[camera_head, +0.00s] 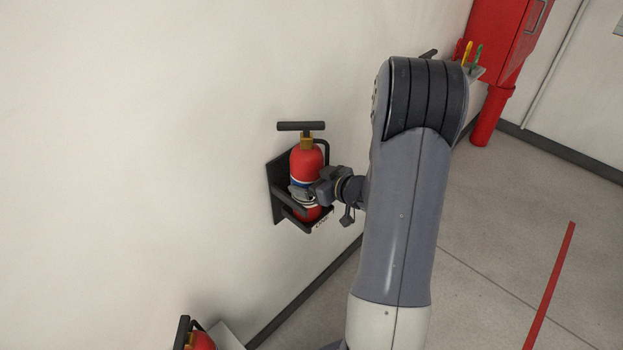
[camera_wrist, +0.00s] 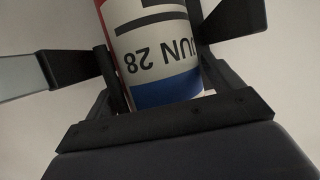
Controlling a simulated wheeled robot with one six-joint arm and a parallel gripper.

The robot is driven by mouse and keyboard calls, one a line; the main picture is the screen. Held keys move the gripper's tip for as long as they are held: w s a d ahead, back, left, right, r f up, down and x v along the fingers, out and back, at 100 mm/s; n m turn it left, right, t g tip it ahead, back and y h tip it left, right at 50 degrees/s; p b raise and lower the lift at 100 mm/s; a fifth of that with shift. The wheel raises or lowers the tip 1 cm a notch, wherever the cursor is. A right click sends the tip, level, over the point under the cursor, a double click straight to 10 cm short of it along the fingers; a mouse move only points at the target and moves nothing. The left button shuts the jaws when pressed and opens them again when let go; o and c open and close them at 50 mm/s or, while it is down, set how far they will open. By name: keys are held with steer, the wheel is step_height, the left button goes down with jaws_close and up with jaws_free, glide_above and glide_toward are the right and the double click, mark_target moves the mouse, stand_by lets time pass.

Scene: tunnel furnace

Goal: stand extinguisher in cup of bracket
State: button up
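The red fire extinguisher (camera_head: 307,162) stands upright in the black wall bracket (camera_head: 280,197). Its base is down inside the bracket's cup, partly hidden by the front bar. My gripper (camera_head: 305,191) is at the lower body of the extinguisher, reaching it from the right, with a finger across its front. In the wrist view, the white and blue label of the extinguisher (camera_wrist: 155,45) fills the middle, upside down. Dark parts flank it on both sides. Whether the fingers press on it or stand slightly apart cannot be told.
Another red extinguisher (camera_head: 200,341) shows at the bottom left edge. A red cabinet (camera_head: 508,40) stands at the upper right, beside a small shelf with yellow and green items. The floor on the right is clear, with a red stripe (camera_head: 551,285).

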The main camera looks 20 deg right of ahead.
steer(key=shift+o, duration=1)
steer(key=shift+r, duration=0.2)
steer(key=v, duration=1.2)
steer(key=shift+c, duration=0.3)
